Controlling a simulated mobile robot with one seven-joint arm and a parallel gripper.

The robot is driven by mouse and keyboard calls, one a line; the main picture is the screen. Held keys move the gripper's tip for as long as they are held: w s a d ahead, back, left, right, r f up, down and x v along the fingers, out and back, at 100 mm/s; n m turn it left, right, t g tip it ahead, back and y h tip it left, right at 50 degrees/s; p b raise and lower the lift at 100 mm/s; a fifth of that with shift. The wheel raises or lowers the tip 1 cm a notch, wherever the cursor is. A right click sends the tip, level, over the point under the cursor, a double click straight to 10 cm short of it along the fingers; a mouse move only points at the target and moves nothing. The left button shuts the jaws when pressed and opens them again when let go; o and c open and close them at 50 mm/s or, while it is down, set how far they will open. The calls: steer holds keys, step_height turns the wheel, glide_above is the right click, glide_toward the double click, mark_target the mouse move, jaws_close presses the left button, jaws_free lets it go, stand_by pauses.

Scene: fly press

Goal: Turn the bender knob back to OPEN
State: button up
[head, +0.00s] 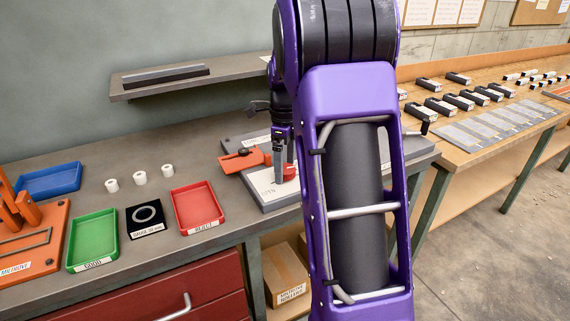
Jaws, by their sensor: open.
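The bender (282,203) is a grey plate on the workbench, partly hidden behind my purple arm. A white panel on it carries small lettering at its front left that looks like OPEN. An orange lever-like part (240,161) sits on its left side. A red part, apparently the knob (290,172), shows beside my fingers on the white panel. My gripper (281,172) points down there, open, with its fingers at or right beside the red part. I cannot tell whether they touch it or straddle it. My arm hides the bender's middle right; a dark handle shows at the far right.
Left on the bench are a red tray (218,217), a black gauge block (158,228), a green tray (77,257), a blue tray (75,172) and an orange fixture (22,278). Three white rings stand behind. A shelf (232,72) hangs above. A wooden table with dark blocks is right.

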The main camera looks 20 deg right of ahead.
steer(key=c, duration=1.4)
steer(key=shift+o, duration=0.2)
